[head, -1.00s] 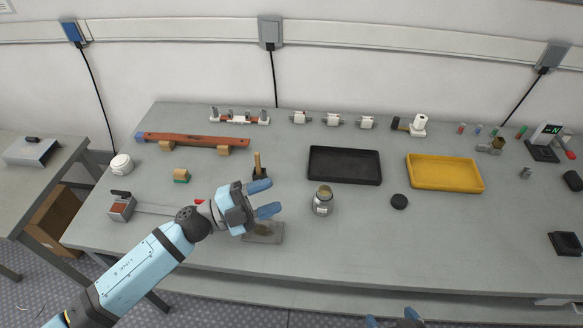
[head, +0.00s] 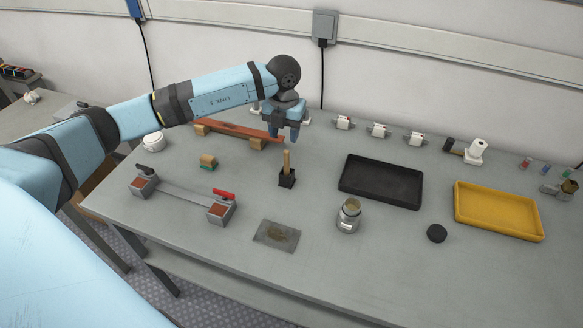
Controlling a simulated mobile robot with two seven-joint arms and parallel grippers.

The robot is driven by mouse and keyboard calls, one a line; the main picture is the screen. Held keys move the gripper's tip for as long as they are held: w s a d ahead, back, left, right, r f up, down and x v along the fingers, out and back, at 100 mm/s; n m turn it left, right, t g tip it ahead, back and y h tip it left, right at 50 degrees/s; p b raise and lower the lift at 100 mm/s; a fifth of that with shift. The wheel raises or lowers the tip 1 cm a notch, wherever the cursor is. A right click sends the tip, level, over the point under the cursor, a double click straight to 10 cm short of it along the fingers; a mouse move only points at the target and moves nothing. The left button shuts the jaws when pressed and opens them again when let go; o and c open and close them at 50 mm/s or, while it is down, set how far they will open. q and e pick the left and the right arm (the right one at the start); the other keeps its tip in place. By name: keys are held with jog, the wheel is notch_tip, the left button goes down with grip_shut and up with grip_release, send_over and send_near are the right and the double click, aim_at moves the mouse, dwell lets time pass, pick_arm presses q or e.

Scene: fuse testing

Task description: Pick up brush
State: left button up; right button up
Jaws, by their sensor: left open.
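The brush (head: 287,160) shows as a light wooden handle standing upright in a small black square holder (head: 287,180) on the grey table. Its lower end is hidden inside the holder. Nothing shows between the fingers. My right gripper is not in view.
An open jar (head: 348,216) and a black tray (head: 380,184) are right of the brush. A stained flat plate (head: 277,236) lies in front. A clamp fixture (head: 181,196) is at left, and a red-brown bar (head: 238,130) lies behind. A yellow tray (head: 498,212) is farther right.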

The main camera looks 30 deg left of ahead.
aim_at(287, 160)
pick_arm(q)
jog(key=f, duration=0.5)
jog(key=f+p, duration=0.1)
jog(key=f, duration=0.4)
jog(key=shift+w+d+f, duration=0.15)
jog(key=shift+d, duration=0.05)
grip_shut()
